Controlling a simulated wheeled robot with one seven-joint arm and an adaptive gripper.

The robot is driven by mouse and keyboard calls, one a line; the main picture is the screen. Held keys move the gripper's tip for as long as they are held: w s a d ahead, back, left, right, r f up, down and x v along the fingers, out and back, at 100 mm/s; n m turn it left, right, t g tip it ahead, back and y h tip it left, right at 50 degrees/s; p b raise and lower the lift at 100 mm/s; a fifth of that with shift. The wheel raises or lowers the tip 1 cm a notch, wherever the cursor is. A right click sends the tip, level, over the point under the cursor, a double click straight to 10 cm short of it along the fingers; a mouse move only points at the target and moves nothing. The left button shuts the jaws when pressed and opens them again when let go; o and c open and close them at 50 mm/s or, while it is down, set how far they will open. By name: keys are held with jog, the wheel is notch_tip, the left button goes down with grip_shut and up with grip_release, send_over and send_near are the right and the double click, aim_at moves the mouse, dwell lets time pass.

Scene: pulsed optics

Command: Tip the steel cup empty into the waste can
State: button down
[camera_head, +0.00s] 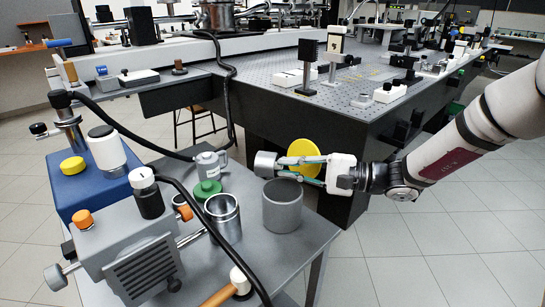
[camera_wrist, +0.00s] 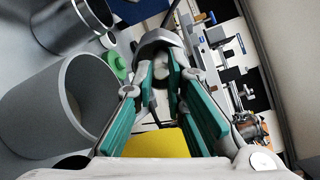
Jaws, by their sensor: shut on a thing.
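My gripper (camera_head: 290,168) reaches in from the right, with teal finger pads shut on a small grey steel cup (camera_head: 265,164). The cup lies roughly on its side at the fingertips, above the bench and just above and left of the wide grey can (camera_head: 282,208), which I take as the waste can. In the wrist view the cup (camera_wrist: 160,42) shows between the finger ends (camera_wrist: 165,75), and the can (camera_wrist: 50,115) stands open at left. I cannot tell whether anything is left in the cup.
A shiny steel container (camera_head: 222,217) stands left of the can, with a green-topped item (camera_head: 207,190) and a grey jug (camera_head: 210,162) behind. A yellow disc (camera_head: 304,154) shows behind my fingers. A black hose (camera_head: 215,235) crosses the bench at left.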

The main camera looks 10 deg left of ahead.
jog(key=a+r+h+p, duration=0.1)
jog(key=h+p, duration=0.4)
jog(key=p, duration=0.2)
jog(key=a+r+g+h+p, duration=0.1)
jog(key=a+h+p, duration=0.1)
jog(key=h+p, duration=0.4)
jog(key=a+r+h+p, duration=0.1)
jog(key=a+h+p, duration=0.1)
jog(key=h+p, duration=0.4)
jog(key=shift+w+g+p, duration=0.3)
jog(key=shift+g+p, duration=0.1)
jog(key=shift+p, duration=1.6)
jog(key=shift+a, duration=0.15)
notch_tip(320, 180, up, 4)
jog(key=shift+p, duration=0.5)
